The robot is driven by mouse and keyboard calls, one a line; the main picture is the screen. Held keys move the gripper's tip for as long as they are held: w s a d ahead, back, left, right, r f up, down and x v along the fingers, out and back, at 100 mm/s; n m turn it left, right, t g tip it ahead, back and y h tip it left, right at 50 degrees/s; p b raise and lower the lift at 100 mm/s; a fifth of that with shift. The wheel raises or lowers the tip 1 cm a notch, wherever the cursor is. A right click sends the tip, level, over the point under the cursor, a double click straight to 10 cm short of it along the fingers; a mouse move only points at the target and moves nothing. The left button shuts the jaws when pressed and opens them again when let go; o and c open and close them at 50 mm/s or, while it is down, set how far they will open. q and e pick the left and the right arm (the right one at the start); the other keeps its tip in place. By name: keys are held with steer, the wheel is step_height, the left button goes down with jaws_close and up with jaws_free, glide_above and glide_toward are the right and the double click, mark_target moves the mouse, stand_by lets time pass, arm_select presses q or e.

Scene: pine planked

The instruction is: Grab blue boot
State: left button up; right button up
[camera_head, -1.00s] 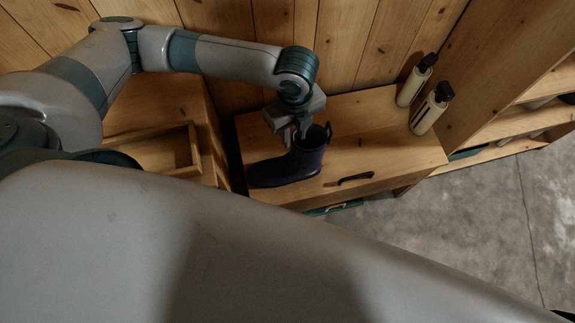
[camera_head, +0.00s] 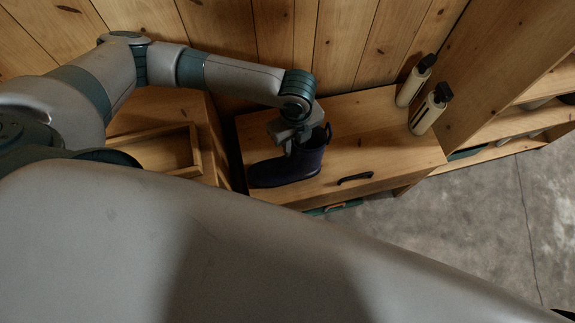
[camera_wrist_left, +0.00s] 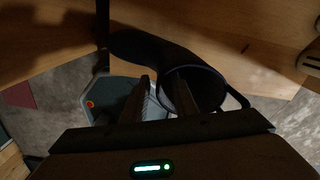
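The dark blue boot (camera_head: 285,171) stands upright on the wooden cabinet top (camera_head: 375,130), with its toe to the left and a pull loop at its rim. My left gripper (camera_head: 290,148) is right at the top of the boot's shaft. In the left wrist view, its two fingers (camera_wrist_left: 162,92) are apart. One finger reaches into the opening of the boot (camera_wrist_left: 205,78), and the other is outside the shaft wall. Whether either finger touches the wall cannot be told. My right gripper is not in view.
Two cream bottles with black tops (camera_head: 429,111) stand at the right of the cabinet top. An empty open wooden drawer (camera_head: 165,153) is to the left, a plank wall (camera_head: 230,40) behind, shelves (camera_head: 535,115) on the right.

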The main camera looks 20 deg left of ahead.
arm_select(q)
steer(key=shift+f, duration=0.1)
stand_by(0.3)
jaws_close()
stand_by(1.3)
